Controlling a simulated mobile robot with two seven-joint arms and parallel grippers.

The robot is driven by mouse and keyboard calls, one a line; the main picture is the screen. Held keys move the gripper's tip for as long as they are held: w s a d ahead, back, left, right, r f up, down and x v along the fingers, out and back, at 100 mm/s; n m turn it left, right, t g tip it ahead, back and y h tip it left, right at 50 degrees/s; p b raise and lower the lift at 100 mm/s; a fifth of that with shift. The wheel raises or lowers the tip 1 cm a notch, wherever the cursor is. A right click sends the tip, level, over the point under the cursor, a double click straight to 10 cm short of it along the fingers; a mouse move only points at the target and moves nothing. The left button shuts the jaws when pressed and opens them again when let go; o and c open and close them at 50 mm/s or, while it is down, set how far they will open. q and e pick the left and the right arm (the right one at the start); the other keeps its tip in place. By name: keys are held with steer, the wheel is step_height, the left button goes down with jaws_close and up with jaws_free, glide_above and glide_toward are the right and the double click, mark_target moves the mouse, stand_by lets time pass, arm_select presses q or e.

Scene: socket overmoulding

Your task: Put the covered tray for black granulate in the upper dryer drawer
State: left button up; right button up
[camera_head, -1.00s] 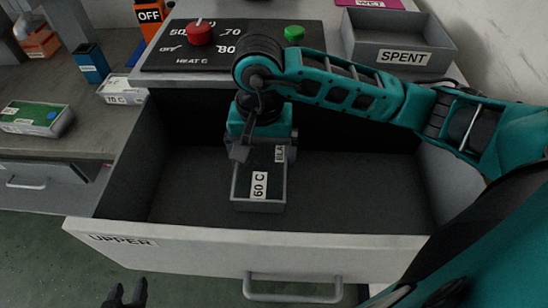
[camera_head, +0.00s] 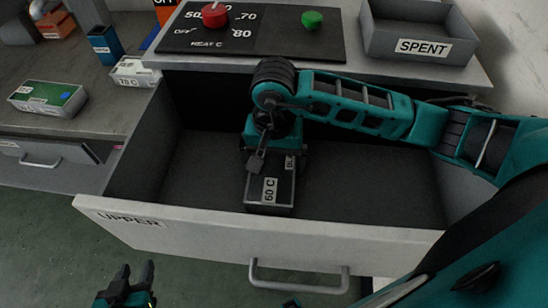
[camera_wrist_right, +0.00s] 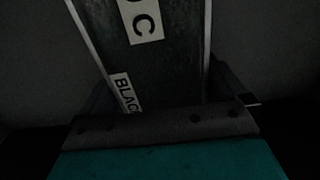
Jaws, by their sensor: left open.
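The grey tray (camera_head: 284,190) has a dark top with a "60 C" label and a partly hidden "BLACK" label. It is inside the open upper dryer drawer (camera_head: 400,190), near its middle and close to the front wall marked "UPPER". My right gripper (camera_head: 271,155) reaches down into the drawer at the tray's far end. In the right wrist view the tray (camera_wrist_right: 170,65) lies between its fingers (camera_wrist_right: 165,95). I cannot tell whether the tray touches the drawer floor. My left gripper (camera_head: 130,288) is open and empty, low in front of the drawer.
The dryer panel (camera_head: 260,40) with a red knob (camera_head: 215,15) and green button (camera_head: 312,20) is above the drawer. A "SPENT" tray (camera_head: 420,30) stands at the upper right. A green-topped tray (camera_head: 48,97) is on the left bench. Free drawer floor lies on both sides.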

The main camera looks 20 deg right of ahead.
mark_target(274, 157)
steer(key=shift+r, duration=0.1)
steer(key=shift+r+p, duration=0.2)
steer(key=shift+p, duration=0.2)
step_height(274, 157, up, 12)
steer(key=shift+f, duration=0.15)
step_height(274, 157, down, 12)
steer(key=shift+f+b, duration=0.2)
steer(key=shift+b, duration=0.15)
step_height(274, 157, up, 2)
steer(key=shift+w, duration=0.1)
steer(key=shift+r, duration=0.8)
